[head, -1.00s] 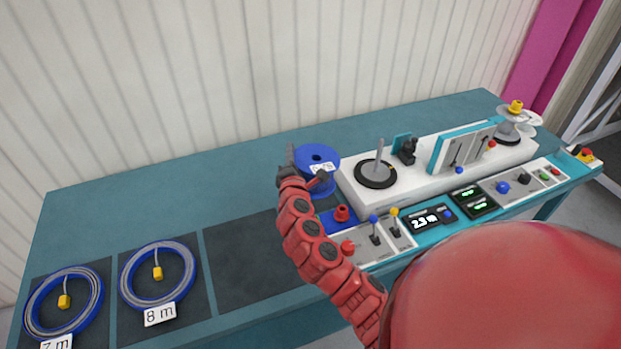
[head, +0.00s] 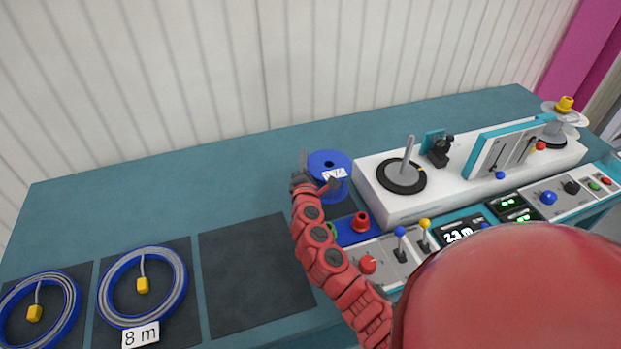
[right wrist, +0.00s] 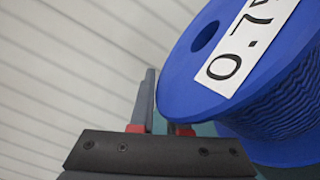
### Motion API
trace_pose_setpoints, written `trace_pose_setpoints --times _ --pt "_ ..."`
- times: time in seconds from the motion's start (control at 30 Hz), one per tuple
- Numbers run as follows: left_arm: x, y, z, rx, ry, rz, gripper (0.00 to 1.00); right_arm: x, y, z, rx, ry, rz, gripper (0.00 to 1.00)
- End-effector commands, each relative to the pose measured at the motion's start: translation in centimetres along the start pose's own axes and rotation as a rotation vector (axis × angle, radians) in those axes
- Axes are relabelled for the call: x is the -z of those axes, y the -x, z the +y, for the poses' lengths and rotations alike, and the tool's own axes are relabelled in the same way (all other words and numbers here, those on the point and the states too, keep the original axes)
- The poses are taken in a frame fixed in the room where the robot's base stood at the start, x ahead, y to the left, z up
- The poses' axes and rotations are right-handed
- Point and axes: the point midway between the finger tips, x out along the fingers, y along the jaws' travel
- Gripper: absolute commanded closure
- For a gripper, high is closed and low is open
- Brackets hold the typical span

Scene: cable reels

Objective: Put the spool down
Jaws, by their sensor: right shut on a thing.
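The blue spool (head: 330,162) with a white label stands roughly upright at the left end of the white machine. My right gripper (head: 317,180) is shut on it, with one finger at its left and one at its front. In the right wrist view the spool (right wrist: 265,85) fills the right side, tilted in the picture, and the grey fingers (right wrist: 165,112) meet its flange edge. A dark patch (head: 340,209) shows just below the spool; I cannot tell whether the spool touches the table (head: 150,190). My left gripper is not in view.
The white machine (head: 440,195) with a turntable disc (head: 402,177) is right of the spool. A blue block with a red knob (head: 361,221) and levers (head: 400,245) are in front. Two blue cable coils (head: 143,287) lie left, beside an empty dark mat (head: 255,272).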

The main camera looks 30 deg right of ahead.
Motion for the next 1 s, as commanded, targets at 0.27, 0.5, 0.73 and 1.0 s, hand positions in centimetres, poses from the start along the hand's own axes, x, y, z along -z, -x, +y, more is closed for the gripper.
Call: trace_pose_setpoints --times 0.27,0.5,0.73,1.0 --pt "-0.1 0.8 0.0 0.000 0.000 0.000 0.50 1.6 0.0 -2.8 -0.003 0.000 0.000 1.00" --pt "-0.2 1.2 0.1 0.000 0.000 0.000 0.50 2.4 -0.1 -4.5 -0.002 0.001 -0.002 1.00" --pt "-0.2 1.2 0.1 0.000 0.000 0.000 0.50 2.4 0.0 -4.5 -0.001 -0.001 -0.001 0.72" --pt "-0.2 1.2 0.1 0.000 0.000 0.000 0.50 2.3 0.0 -4.6 0.002 0.000 -0.002 0.56"
